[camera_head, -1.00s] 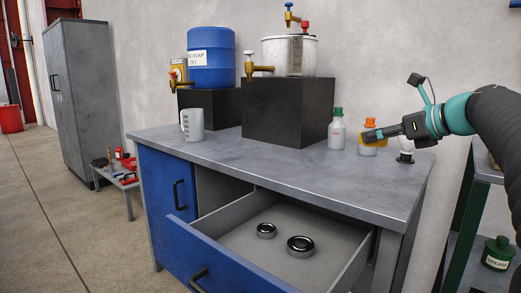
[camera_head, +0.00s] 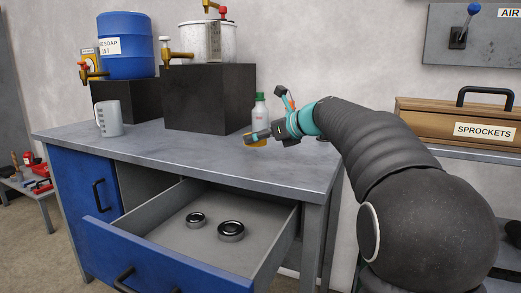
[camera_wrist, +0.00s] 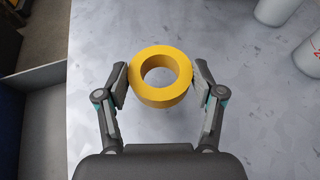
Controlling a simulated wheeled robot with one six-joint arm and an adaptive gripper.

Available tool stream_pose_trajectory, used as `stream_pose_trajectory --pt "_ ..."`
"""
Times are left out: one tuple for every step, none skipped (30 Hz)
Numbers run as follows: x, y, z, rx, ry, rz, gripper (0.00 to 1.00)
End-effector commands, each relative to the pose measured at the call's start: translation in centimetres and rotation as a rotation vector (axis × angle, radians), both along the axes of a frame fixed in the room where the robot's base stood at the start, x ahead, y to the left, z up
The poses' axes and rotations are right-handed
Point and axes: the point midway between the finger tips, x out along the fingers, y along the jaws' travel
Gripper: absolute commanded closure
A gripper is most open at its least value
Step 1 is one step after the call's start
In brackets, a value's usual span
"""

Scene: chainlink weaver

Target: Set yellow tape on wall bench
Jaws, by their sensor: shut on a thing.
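The yellow tape (camera_wrist: 143,93) is a ring-shaped roll between my gripper's (camera_wrist: 160,85) two fingers in the wrist view. My gripper is shut on it, one finger on each side. In the head view my gripper (camera_head: 256,139) holds the yellow tape (camera_head: 258,143) over or on the right part of the grey-topped bench (camera_head: 190,150) by the wall. Whether the tape touches the top is hard to tell.
A white bottle (camera_head: 260,112) stands just behind my gripper. The open drawer (camera_head: 270,240) juts out in front with two metal rings. A sprockets box (camera_head: 450,122) is at right.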

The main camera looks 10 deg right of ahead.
Motion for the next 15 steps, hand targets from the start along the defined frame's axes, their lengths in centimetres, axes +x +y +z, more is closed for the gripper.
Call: stream_pose_trajectory --pt "0.0 0.0 -0.7 0.001 0.002 0.000 0.66" --pt "0.0 0.0 -1.1 0.000 0.003 0.000 0.66" --pt "0.0 0.0 -1.7 0.001 0.002 0.000 0.66" --pt "-0.1 0.0 -2.2 0.002 0.003 0.000 0.66" --pt "-0.1 0.0 -2.6 0.002 0.003 0.001 0.66" --pt "-0.1 0.0 -3.1 0.001 0.002 0.001 0.66" --pt "-0.1 0.0 -3.4 0.001 0.002 0.000 0.66" --pt "-0.1 0.0 -3.6 0.001 0.002 0.000 0.66" --pt "-0.1 0.0 -3.7 0.001 0.001 0.001 0.66" --pt "0.0 0.0 -3.6 0.000 0.000 0.000 0.66" --pt "-0.1 0.0 -3.6 0.000 0.000 0.000 0.66" --pt "0.0 0.0 -3.6 0.000 0.000 0.000 0.66" --pt "-0.1 0.0 -3.6 0.000 0.000 0.000 0.66" --pt "0.0 0.0 -3.6 0.000 0.000 0.000 0.66" --pt "-0.1 0.0 -3.6 0.000 0.000 0.000 0.66"
